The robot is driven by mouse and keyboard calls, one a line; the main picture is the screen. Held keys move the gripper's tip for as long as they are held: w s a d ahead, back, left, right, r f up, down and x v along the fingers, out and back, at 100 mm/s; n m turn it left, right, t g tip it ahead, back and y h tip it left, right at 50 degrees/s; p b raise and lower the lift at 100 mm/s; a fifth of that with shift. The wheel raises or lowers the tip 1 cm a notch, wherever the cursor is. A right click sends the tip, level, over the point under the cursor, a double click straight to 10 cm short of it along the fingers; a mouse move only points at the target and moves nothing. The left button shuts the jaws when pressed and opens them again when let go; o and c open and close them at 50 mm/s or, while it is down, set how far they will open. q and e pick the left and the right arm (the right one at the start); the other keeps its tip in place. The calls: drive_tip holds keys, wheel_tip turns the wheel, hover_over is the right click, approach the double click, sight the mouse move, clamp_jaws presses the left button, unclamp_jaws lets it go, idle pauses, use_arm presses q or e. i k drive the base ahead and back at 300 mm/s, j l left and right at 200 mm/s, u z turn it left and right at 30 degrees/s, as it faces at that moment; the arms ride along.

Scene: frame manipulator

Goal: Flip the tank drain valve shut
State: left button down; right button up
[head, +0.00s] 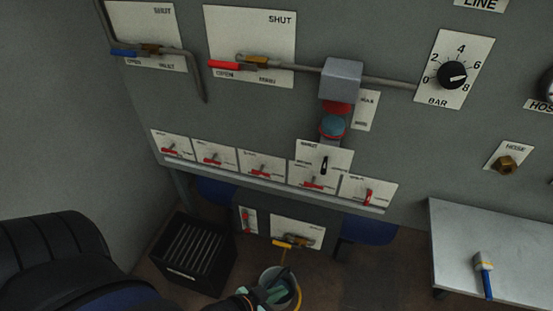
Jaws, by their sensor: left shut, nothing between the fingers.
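A low valve with a yellow lever (281,243) and a brass body sits on a white label plate (314,233) under the panel's ledge. Its lever points left, roughly level. Its lettering is too small to read, so I cannot confirm it is the tank drain valve. A thin yellowish piece hangs below it toward a pale bucket (268,274). My left gripper (265,293) is shut and empty at the bottom edge, in front of the bucket and below the lever, apart from it. The bucket is partly hidden. My right gripper is not in view.
Higher valves with a blue lever (124,53) and a red lever (224,65) sit on the panel. A ledge (270,184) with several small red-handled valves overhangs the low valve. A black crate (188,252) stands left; a metal table (480,225) with a brush (484,270) stands right.

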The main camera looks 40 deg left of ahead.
sight(278, 243)
drive_tip(key=u, duration=0.9)
drive_tip(key=k, duration=0.25)
